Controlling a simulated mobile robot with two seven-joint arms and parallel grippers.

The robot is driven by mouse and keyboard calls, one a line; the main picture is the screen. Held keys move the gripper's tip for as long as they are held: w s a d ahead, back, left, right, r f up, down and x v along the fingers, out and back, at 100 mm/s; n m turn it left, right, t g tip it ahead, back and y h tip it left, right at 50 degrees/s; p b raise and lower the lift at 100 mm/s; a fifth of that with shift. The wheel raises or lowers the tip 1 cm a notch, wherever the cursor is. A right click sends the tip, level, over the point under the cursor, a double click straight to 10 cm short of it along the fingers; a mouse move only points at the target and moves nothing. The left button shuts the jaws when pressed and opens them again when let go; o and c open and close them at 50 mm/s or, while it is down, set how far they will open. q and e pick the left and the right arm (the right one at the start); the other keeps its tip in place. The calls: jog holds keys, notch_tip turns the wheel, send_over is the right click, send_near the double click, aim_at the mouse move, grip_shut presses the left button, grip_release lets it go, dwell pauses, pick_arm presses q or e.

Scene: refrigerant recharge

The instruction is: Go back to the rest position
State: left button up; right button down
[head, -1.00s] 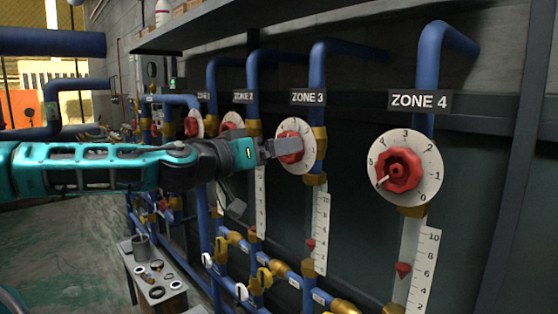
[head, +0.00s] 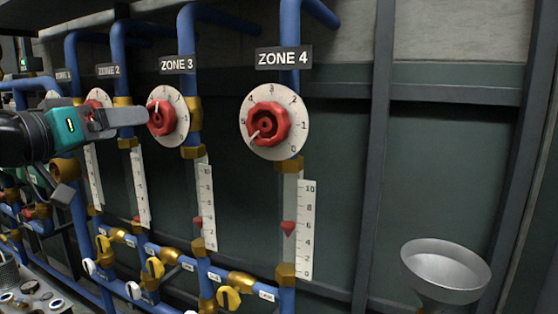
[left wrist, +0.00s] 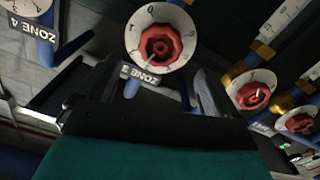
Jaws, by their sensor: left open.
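My left gripper (head: 128,118) reaches in from the left in the head view. Its fingertips end at the left edge of the ZONE 3 red knob (head: 160,118) in the picture. In the left wrist view the two fingers are spread with nothing between them. There the ZONE 3 dial (left wrist: 160,18) and its red knob lie beyond the fingers, apart from them. The ZONE 4 dial (head: 288,105) with its red knob (head: 265,124) is to the right in the head view. My right gripper is not in view.
Blue pipes (head: 289,25) and gauges with white scales (head: 307,230) line the wall. Yellow valve handles (head: 228,298) sit along the lower pipes. A grey funnel (head: 446,268) stands at the lower right. Small parts lie on a surface (head: 30,292) at the lower left.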

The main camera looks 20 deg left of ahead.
pick_arm(q)
jog(key=w+d+f+m+g+h+p, duration=0.2)
jog(key=w+d+f+m+h+p, duration=0.15)
jog(key=d+f, duration=0.7)
jog(key=w+d+f+m+g+h+p, duration=0.1)
jog(key=w+d+f+m+h+p, duration=0.2)
jog(key=d+f, duration=0.7)
jog(key=s+d+f+g+y+p, duration=0.2)
jog(key=s+f+y, duration=0.1)
jog(key=s+f, duration=0.6)
jog(key=s+d+f+n+g+y+p, duration=0.1)
jog(key=s+d+f+g+y+p, duration=0.1)
jog(key=s+f, duration=0.7)
notch_tip(320, 180, down, 7)
jog(key=shift+d+y, duration=0.45)
jog(key=shift+y, duration=0.1)
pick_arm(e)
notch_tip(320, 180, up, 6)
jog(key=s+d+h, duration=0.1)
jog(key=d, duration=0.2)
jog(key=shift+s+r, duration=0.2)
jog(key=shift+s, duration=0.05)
pick_arm(q)
jog(key=shift+n, duration=0.25)
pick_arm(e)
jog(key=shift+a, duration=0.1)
